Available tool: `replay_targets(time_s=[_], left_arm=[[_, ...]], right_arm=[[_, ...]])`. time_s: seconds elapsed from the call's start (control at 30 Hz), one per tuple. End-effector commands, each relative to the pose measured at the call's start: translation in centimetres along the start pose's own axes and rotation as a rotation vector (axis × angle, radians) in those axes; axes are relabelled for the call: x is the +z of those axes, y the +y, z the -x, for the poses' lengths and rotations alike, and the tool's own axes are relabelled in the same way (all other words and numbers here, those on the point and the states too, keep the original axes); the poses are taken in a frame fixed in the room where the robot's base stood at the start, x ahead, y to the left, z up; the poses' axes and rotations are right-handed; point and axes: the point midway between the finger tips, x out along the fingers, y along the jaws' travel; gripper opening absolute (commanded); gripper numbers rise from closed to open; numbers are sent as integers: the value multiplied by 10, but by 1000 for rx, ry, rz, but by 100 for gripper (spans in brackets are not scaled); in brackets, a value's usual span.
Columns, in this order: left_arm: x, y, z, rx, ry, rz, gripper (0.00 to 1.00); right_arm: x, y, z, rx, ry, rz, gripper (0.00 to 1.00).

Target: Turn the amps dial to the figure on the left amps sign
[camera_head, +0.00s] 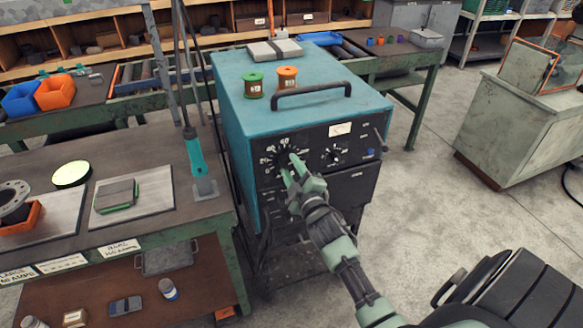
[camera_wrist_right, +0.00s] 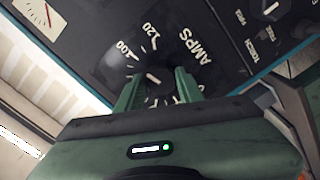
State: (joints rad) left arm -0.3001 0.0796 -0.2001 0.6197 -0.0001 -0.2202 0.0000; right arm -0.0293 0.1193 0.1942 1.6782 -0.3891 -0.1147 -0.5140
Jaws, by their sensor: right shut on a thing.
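The amps dial (camera_head: 283,158) is on the upper left of the front panel of a teal welding machine (camera_head: 232,100). In the wrist view, the dial (camera_wrist_right: 152,76) has a dark knob with a white mark; 100, 120 and AMPS are legible around it. My right gripper (camera_head: 292,172) is at the dial, and its two green fingers (camera_wrist_right: 158,85) are closed around the knob. Other figures are partly hidden by the fingers. The left amps sign (camera_head: 17,276) is on the left bench's front edge; its print is small, seemingly 60 AMPS. My left gripper is not in view.
A second amps sign (camera_head: 119,248) is farther right along the bench edge. A smaller knob (camera_head: 333,155) is right of the dial. Green and orange spools (camera_head: 286,79) and a black handle (camera_head: 311,90) are on the machine's top. Open floor lies to the right.

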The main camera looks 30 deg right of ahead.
Motion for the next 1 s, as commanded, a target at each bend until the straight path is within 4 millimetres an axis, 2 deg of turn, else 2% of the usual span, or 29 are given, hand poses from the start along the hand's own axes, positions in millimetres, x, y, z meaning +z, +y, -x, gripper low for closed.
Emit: replay_targets(time_s=[0.67,0.7,0.77,1.0], left_arm=[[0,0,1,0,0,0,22],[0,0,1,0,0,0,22],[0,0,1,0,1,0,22],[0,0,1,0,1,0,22]], right_arm=[[1,-2,0,-3,-3,-65,0],[1,-2,0,-3,-3,-65,42],[1,-2,0,-3,-3,-64,59],[0,-1,0,-1,-1,-64,59]])
